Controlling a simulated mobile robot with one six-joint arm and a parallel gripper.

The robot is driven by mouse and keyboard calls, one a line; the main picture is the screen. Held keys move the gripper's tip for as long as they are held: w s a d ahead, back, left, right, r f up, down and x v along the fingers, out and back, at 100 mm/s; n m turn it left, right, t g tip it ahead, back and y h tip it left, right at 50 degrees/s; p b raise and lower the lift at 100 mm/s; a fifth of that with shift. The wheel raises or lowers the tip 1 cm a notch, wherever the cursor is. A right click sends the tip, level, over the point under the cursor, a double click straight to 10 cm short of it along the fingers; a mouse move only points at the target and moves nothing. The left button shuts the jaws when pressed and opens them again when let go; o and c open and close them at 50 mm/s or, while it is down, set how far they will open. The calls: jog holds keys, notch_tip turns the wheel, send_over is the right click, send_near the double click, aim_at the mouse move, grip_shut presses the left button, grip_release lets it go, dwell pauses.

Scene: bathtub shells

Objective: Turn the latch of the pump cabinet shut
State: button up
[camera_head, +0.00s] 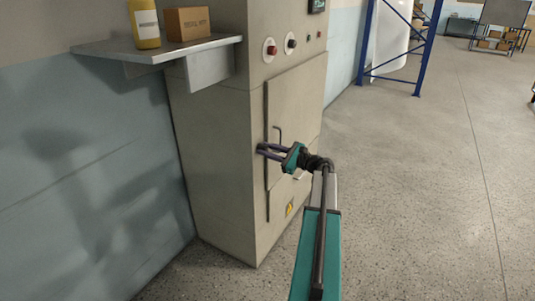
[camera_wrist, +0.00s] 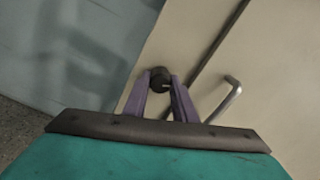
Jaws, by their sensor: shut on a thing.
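The pump cabinet (camera_head: 215,130) is a tall beige box against the wall, and its door (camera_head: 300,95) has a dark gap along the left edge. In the wrist view the latch (camera_wrist: 160,76) is a small dark round knob on the cabinet frame, just left of that gap. My gripper (camera_head: 261,150) reaches the cabinet front from the right. Its two purple fingers are shut on the latch, one on each side, also in the wrist view (camera_wrist: 160,84). The fingers hide part of the latch, so its turn angle cannot be told.
A bent metal door handle (camera_head: 279,131) stands out close to my fingers, right of the gap. A metal shelf (camera_head: 160,50) with a yellow bottle (camera_head: 145,25) and a cardboard box (camera_head: 187,23) is at upper left. Floor (camera_head: 430,190) at right is clear.

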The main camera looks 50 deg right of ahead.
jog(key=shift+d+n+b, duration=0.1)
jog(key=shift+n+b, duration=5.3)
jog(key=shift+n, duration=1.6)
jog(key=shift+r, duration=0.1)
jog(key=o, duration=1)
jog(key=shift+o, duration=0.2)
jog(key=shift+s, duration=0.15)
jog(key=p+v, duration=0.1)
jog(key=v, duration=1.2)
jog(key=shift+s+p, duration=0.3)
jog(key=shift+p, duration=0.1)
